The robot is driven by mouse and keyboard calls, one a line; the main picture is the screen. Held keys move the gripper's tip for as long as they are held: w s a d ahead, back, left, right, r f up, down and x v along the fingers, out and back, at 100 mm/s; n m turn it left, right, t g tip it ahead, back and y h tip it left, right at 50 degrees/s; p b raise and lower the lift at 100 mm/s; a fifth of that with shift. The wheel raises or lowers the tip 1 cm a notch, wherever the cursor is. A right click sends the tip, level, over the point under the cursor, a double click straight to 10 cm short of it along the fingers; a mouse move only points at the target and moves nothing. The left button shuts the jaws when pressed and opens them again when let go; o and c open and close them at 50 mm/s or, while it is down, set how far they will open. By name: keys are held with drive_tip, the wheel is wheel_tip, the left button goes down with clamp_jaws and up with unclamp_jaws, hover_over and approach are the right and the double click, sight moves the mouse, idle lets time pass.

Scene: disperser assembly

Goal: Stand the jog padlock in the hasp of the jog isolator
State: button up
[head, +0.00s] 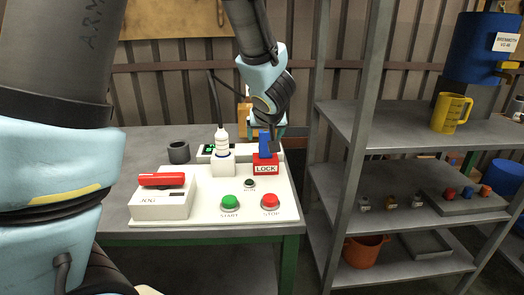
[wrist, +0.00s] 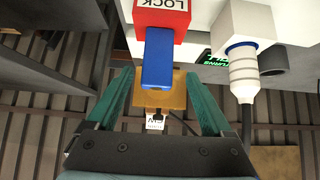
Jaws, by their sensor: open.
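A red block marked LOCK (head: 265,168), apparently the padlock, stands on the white panel (head: 217,205) with a blue upright part (head: 264,142) on top. In the wrist view the red block (wrist: 163,16) is at the top edge, and its blue part (wrist: 157,58) points down between my fingers. My gripper (wrist: 160,80) is open around the blue part, with a gap on each side. The head view shows my gripper (head: 271,137) above the block. A white box with a red lever (head: 162,180), apparently the jog isolator, is at the panel's left. Its label is hard to read and its hasp is not clear.
A white bottle-shaped connector with a cable (head: 222,143) stands left of the red block. Green START (head: 230,203) and red STOP (head: 270,202) buttons are in front. Shelves (head: 400,180) with small coloured items are on the right.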

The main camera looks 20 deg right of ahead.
sight(265, 143)
drive_tip(key=shift+x, duration=1)
drive_tip(key=b+x, duration=0.1)
drive_tip(key=x, duration=0.1)
drive_tip(key=b+x, duration=0.1)
drive_tip(key=x, duration=0.1)
drive_tip(key=shift+s+f, duration=0.2)
drive_tip(key=shift+f, duration=0.1)
drive_tip(key=shift+w+d+f, duration=0.25)
drive_tip(key=shift+w, duration=0.1)
drive_tip(key=shift+c, duration=0.2)
clamp_jaws()
